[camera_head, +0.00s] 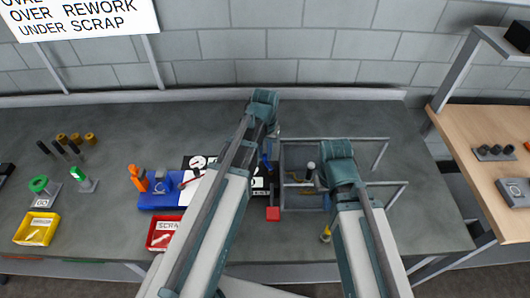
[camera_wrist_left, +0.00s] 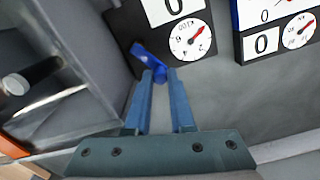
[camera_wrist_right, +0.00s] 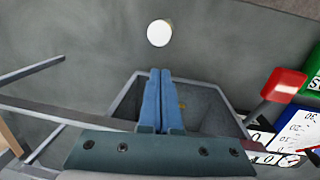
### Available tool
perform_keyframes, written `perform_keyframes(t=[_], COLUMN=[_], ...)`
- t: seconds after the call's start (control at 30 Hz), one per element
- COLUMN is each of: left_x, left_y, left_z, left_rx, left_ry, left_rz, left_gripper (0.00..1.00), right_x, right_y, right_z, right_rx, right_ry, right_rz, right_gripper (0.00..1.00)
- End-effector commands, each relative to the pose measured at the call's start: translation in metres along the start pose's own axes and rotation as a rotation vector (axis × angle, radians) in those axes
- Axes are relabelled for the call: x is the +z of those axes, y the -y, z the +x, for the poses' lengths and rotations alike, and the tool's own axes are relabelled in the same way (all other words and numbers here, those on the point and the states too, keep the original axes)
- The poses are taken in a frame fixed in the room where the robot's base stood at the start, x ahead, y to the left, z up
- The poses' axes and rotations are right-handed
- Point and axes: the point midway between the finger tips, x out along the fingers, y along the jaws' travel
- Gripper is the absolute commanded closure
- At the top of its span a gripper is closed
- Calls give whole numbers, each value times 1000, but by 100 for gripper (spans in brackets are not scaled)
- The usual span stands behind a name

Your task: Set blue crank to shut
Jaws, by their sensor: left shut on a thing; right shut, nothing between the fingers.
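The blue crank (camera_wrist_left: 148,60) shows in the left wrist view at the lower edge of a black panel (camera_wrist_left: 205,55) with a white dial and red needle. It lies slanted, its upper end to the left. My left gripper (camera_wrist_left: 164,76) is shut on its lower right end. In the head view the left gripper reaches down beside the metal frame, and its arm hides much of the panel. My right gripper (camera_wrist_right: 160,74) is shut and empty, over the frame's interior in the right wrist view. The dial's lettering is too small to read for certain.
A metal frame (camera_head: 283,180) stands right of the panel. A red block (camera_head: 273,213) sits at its front left corner. A white round knob (camera_wrist_right: 160,33) is beyond my right fingers. A blue fixture (camera_head: 160,201), a red bin (camera_head: 160,235) and a yellow bin (camera_head: 37,229) stand left.

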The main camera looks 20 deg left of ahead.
Motion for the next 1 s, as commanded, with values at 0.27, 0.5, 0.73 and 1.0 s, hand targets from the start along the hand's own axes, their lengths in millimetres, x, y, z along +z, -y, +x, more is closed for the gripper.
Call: perform_keyframes(t=[0.27, 0.5, 0.73, 1.0], left_x=[-4, -8, -10, -10], left_y=[-4, -10, -15, -18], left_z=[0, 0, 0, 0], left_rx=[0, 0, 0, 0], left_ry=[0, 0, 0, 0], left_rz=[140, 309, 438, 515], left_gripper=[100, 100, 100, 100], right_x=[0, 0, 0, 0], right_y=[0, 0, 0, 0], right_z=[0, 0, 0, 0], right_rx=[0, 0, 0, 0], right_ry=[0, 0, 0, 0], right_rz=[0, 0, 0, 0], right_gripper=[100, 100, 100, 100])
